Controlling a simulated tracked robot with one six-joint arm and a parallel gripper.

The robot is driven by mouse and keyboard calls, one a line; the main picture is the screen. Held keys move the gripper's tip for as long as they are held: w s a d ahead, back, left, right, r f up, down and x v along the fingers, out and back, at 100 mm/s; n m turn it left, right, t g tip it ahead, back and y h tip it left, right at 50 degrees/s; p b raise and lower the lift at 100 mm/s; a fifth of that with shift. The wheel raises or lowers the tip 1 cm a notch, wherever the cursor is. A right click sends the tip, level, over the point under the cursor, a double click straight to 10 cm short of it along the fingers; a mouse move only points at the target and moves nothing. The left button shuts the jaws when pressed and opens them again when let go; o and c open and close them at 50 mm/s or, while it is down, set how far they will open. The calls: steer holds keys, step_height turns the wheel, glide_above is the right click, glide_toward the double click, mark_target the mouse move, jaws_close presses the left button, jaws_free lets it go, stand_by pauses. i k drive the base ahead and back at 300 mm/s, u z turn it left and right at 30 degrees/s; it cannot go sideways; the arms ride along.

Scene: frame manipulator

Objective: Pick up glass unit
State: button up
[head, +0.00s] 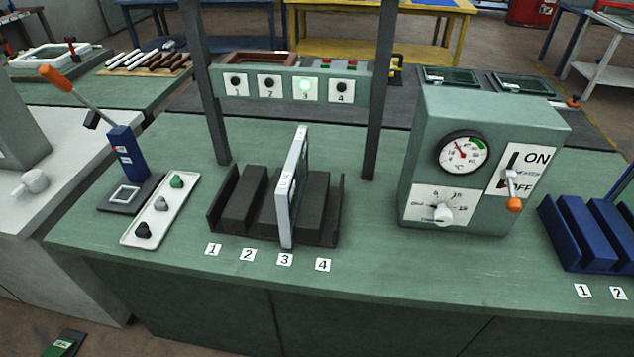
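The glass unit (292,190) looks like a flat, pale-framed pane standing upright on edge. It stands in a dark slotted rack (237,206) on the green bench, in line with the label 3 in front. The frame's narrow edge faces me, so most of its glass face is hidden. Nothing is seen holding it. My gripper does not show in the head view.
Dark posts stand behind the rack, with a panel (360,96) of numbered buttons between them; button 3 is lit green. A gauge box (540,115) stands right, a blue rack (572,237) farther right. A white tray (183,187) and lever press (126,150) stand left.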

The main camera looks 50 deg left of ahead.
mark_target(288, 192)
steer(key=z, duration=0.1)
steer(key=k, duration=1.8)
steer(key=u, duration=1.95)
steer(key=i, duration=0.75)
steer(key=u, duration=0.1)
